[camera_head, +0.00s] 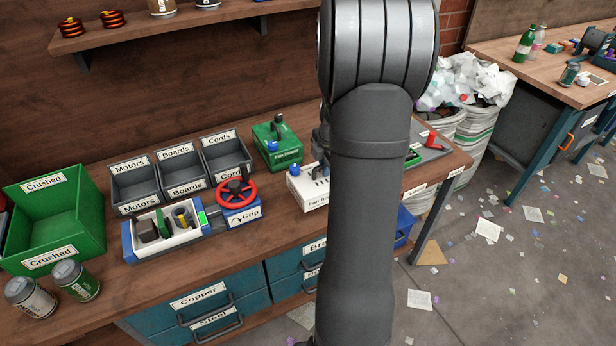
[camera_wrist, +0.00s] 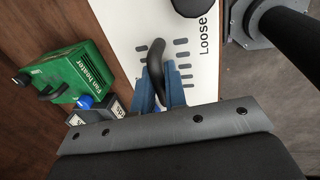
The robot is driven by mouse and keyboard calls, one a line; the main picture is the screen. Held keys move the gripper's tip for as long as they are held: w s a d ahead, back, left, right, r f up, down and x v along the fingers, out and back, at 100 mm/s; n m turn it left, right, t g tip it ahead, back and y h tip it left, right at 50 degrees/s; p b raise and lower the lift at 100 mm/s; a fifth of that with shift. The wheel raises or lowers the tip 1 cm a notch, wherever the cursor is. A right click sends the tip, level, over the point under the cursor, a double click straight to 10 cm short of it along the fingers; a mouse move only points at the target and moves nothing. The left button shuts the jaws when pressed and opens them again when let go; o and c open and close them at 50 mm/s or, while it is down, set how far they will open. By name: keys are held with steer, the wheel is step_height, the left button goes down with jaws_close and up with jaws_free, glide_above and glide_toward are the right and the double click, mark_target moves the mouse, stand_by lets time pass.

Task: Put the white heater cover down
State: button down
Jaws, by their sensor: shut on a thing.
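The white heater cover (camera_wrist: 200,75) has rows of dark slots and a curved black handle (camera_wrist: 156,58) in the wrist view. The word "Loose" shows along its right side. My gripper (camera_wrist: 162,98) is shut on the handle with its blue fingers. In the head view, a white slotted piece (camera_head: 307,194) with a "Fan h…" label stands right of the red wheel, partly hidden by my arm. The green fan heater (camera_head: 277,146) stands behind it on the bench; it also shows in the wrist view (camera_wrist: 68,73). Contact beneath the cover is hidden.
Bins marked Motors, Boards and Cords (camera_head: 184,176) stand left of the heater. A red-wheeled grip fixture (camera_head: 238,196), a green Crushed crate (camera_head: 75,200) and two cans are on the bench. My arm hides part of the bench's right side.

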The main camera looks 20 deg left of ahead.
mark_target(310, 170)
steer(key=a+f, duration=0.1)
steer(key=a, duration=0.2)
steer(key=a+f, duration=0.1)
steer(key=shift+w+a+f, duration=0.2)
steer(key=shift+w+f, duration=0.15)
steer(key=shift+f, duration=1.95)
steer(key=shift+f, duration=0.1)
steer(key=c, duration=1.5)
jaws_free()
steer(key=shift+o, duration=0.2)
steer(key=r, duration=0.4)
steer(key=s+d+r, duration=0.1)
steer(key=r, duration=0.7)
steer(key=shift+s+d, duration=0.35)
